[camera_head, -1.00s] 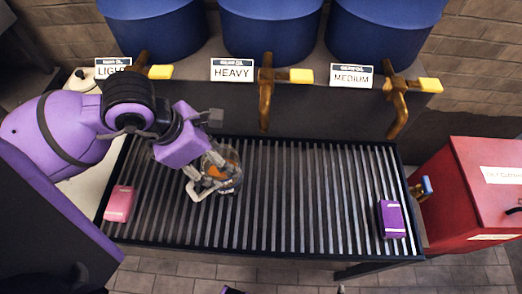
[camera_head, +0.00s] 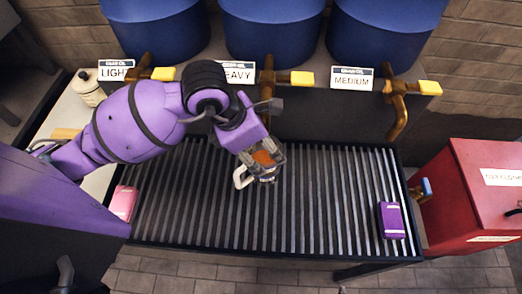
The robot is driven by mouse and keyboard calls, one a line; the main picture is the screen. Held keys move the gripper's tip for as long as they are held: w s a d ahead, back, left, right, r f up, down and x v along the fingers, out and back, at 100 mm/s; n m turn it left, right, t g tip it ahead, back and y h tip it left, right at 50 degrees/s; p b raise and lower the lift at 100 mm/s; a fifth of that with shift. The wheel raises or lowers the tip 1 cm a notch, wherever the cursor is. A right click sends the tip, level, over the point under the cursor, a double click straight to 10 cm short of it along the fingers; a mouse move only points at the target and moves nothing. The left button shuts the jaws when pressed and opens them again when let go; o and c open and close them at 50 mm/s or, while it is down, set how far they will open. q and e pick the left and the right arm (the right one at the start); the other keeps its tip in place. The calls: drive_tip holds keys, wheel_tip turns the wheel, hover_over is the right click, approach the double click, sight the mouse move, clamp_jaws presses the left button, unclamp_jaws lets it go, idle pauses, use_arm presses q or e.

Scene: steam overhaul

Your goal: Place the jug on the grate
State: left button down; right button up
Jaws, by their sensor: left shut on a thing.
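The jug (camera_head: 265,176) is a small clear vessel with orange showing in it and a pale handle (camera_head: 241,177). It is mostly hidden under my left gripper (camera_head: 262,160), which is shut on it. The jug is over the middle-left part of the grate (camera_head: 320,200), a dark frame with pale parallel bars. I cannot tell whether the jug touches the bars. My right gripper is not in view.
Blue drums stand behind, with brass taps (camera_head: 397,105) and LIGHT, HEAVY and MEDIUM signs. A pink block (camera_head: 123,202) and a purple block (camera_head: 391,219) lie on the grate. A red bin (camera_head: 470,195) stands right. The grate's right half is mostly clear.

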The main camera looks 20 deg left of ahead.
use_arm(q)
drive_tip(key=shift+f, duration=1.35)
drive_tip(key=shift+c, duration=2.3)
unclamp_jaws()
drive_tip(key=v, duration=1.2)
drive_tip(key=shift+p, duration=0.35)
drive_tip(key=shift+a+r, duration=0.1)
drive_tip(key=shift+r, duration=0.05)
